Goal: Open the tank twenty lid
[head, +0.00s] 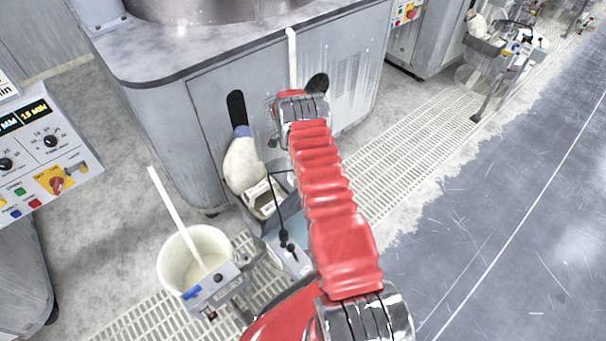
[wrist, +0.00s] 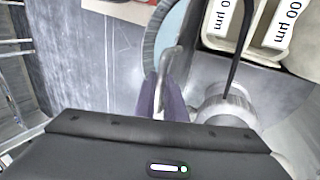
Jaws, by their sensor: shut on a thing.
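In the wrist view, my gripper (wrist: 161,98) points away from the camera, with its purple fingers closed around the lower part of a thin, curved metal handle (wrist: 171,62). A pale blue-grey rounded rim (wrist: 153,38) lies just behind the handle. I cannot tell for sure whether it is the lid's edge or whether the lid is raised. White labels (wrist: 222,18) beside it end in "0 µm" and "00 µm"; their first digits are cut off. In the head view, my red arm hides the gripper and most of what it holds.
A grey machine cabinet (head: 225,95) stands close ahead. A cream bucket (head: 180,275) with a white stick stands at lower left, near a small cart (head: 290,262) with a black cable. A white cloth-like bundle (head: 243,165) is beside it. The grey floor (head: 480,230) to the right is clear.

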